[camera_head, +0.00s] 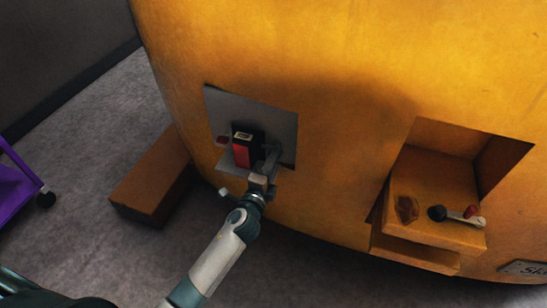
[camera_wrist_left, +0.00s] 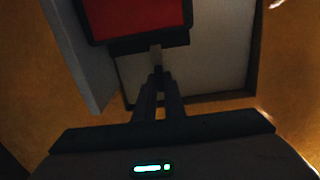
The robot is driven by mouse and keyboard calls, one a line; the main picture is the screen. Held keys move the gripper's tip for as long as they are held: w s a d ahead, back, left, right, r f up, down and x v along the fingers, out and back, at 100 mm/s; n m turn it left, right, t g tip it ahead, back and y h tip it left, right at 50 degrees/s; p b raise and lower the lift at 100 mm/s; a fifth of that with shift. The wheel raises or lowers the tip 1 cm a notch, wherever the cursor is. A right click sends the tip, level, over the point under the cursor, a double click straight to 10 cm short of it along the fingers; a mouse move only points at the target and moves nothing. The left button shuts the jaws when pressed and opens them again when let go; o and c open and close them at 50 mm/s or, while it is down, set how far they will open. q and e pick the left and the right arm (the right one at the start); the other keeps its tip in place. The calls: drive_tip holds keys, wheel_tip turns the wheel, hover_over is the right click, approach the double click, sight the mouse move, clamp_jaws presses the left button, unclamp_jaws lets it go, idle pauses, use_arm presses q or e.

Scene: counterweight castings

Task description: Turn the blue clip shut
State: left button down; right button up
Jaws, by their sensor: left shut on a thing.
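A black box with a red face (camera_head: 242,152) sits in a grey-lined recess in the big yellow casting. In the left wrist view the red face with its black frame (camera_wrist_left: 135,18) fills the top. My left gripper (camera_head: 268,162) reaches into this recess at the box's lower right. Its two fingers (camera_wrist_left: 157,78) are shut on a small pale tab (camera_wrist_left: 156,57) just below the black frame. No clear blue shows on the tab, so I cannot tell whether it is the blue clip. My right gripper is out of view.
The yellow casting (camera_head: 330,60) fills most of the view. A second recess at right has a ledge with a black-knobbed lever (camera_head: 455,215) and a rusty lump (camera_head: 407,209). A brown block (camera_head: 150,185) and a purple cart (camera_head: 18,188) stand at left.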

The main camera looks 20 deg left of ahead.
use_arm(q)
drive_tip(key=shift+f, duration=0.1)
drive_tip(key=c, duration=1.8)
unclamp_jaws()
drive_tip(key=shift+c, duration=0.2)
drive_tip(key=s+b, duration=0.1)
drive_tip(key=s, duration=1.6)
drive_tip(key=shift+s+a, duration=0.25)
drive_tip(key=shift+a, duration=0.05)
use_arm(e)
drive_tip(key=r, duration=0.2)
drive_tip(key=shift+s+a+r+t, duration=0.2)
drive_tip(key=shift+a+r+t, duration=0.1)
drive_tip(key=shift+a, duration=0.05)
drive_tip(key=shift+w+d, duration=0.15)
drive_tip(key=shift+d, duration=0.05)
